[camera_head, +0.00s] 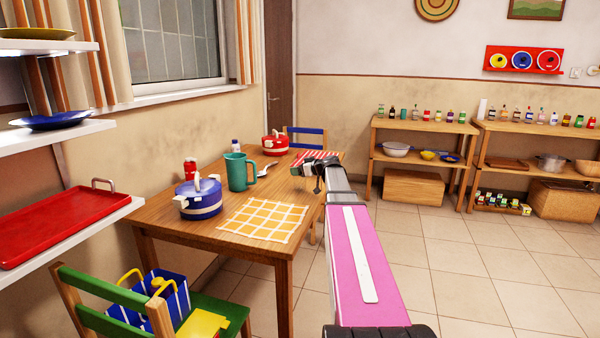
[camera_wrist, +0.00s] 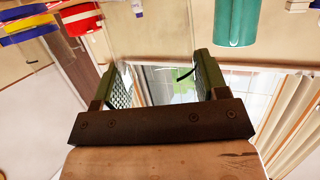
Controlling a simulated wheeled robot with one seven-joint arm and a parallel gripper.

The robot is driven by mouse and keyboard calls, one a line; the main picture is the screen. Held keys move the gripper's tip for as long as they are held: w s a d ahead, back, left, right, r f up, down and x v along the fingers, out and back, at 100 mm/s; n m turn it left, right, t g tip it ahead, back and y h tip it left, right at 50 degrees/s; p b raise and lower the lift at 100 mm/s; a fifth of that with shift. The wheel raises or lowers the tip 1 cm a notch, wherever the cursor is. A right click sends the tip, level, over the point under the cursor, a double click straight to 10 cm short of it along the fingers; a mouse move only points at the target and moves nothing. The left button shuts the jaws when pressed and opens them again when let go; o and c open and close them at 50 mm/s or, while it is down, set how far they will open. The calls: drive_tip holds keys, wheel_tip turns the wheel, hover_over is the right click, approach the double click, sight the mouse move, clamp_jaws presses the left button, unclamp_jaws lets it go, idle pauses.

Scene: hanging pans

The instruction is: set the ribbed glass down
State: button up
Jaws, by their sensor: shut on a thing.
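My gripper (camera_head: 314,168) is above the right side of the wooden table (camera_head: 162,213), near a red-and-white striped cloth (camera_head: 325,155). In the wrist view its two green fingers (camera_wrist: 160,70) stand apart, closed on a clear glass (camera_wrist: 162,88). The glass is see-through and hard to tell from the window behind it; its ribs are not clear. In the head view I cannot make out the glass at the fingers. I cannot tell its gap above the table.
A yellow checked mat (camera_head: 262,219) lies on the table. A blue pot (camera_head: 198,198), a teal mug (camera_head: 238,172), a red pot (camera_head: 275,145) and small bottles stand behind it. A green chair (camera_head: 105,305) is at the front left, and shelves (camera_head: 60,135) are on the left.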

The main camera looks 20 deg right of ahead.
drive_tip(key=shift+f, duration=0.4)
drive_tip(key=shift+f, duration=0.1)
drive_tip(key=o, duration=1.3)
drive_tip(key=shift+c, duration=0.2)
drive_tip(key=shift+s+r, duration=0.1)
drive_tip(key=shift+r, duration=0.1)
drive_tip(key=v, duration=1.1)
drive_tip(key=shift+s+d, duration=0.2)
drive_tip(key=shift+s, duration=0.1)
drive_tip(key=shift+r, duration=0.15)
